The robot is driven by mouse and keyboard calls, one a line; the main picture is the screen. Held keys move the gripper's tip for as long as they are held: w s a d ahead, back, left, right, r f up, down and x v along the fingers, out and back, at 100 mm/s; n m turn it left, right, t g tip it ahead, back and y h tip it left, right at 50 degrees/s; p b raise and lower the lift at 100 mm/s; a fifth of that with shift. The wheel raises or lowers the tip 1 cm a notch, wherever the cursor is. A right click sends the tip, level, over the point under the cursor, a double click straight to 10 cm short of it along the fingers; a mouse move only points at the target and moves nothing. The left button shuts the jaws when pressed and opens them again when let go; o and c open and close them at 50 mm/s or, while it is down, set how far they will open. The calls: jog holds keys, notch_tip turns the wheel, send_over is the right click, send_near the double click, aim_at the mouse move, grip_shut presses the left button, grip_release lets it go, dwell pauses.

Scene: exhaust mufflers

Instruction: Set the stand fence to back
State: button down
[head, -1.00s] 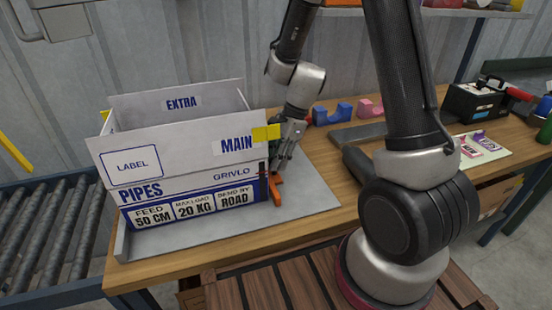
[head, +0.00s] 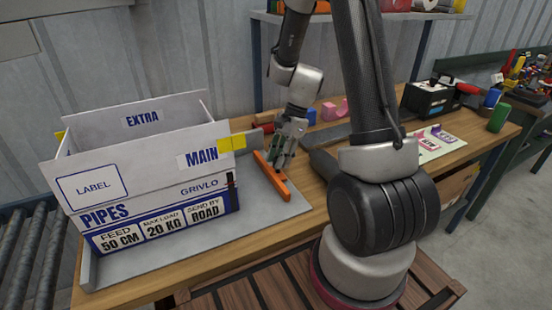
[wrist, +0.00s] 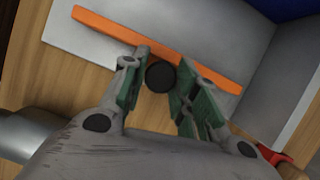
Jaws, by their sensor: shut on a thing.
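The stand is a grey plate (head: 205,232) on the wooden bench. Its fence is an orange bar (head: 271,176) on the right part of the plate, running at a slant, apart from the box. In the wrist view the orange bar (wrist: 155,45) crosses above the fingertips. My gripper (head: 281,158) is at the bar, pointing down. In the wrist view its green-padded fingers (wrist: 163,72) are on either side of a round black knob (wrist: 160,77) beside the bar, and they are shut on it. The fingers partly hide the bar's middle in the head view.
A white open box (head: 150,180) marked PIPES stands on the plate, left of the bar. A grey upright edge (head: 250,138) runs behind it. Blue and pink holders (head: 335,110) and a black case (head: 430,98) stand farther right. A roller conveyor (head: 35,255) lies left.

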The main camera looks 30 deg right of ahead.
jog(key=c, duration=1.1)
grip_release()
jog(key=shift+d, duration=0.25)
jog(key=v, duration=1.2)
jog(key=shift+a, duration=0.1)
jog(key=s+r+n+t+h, duration=0.2)
jog(key=s+r+n, duration=0.4)
jog(key=s+n, duration=0.2)
jog(key=s+a+r+n+t+h, duration=0.1)
jog(key=s+r+n+t+h, duration=0.1)
jog(key=s+r+n, duration=0.5)
jog(key=s+n+t, duration=0.1)
jog(key=s, duration=0.4)
jog(key=shift+a+r+h, duration=0.2)
jog(key=shift+a+h, duration=0.05)
jog(key=shift+h, duration=0.05)
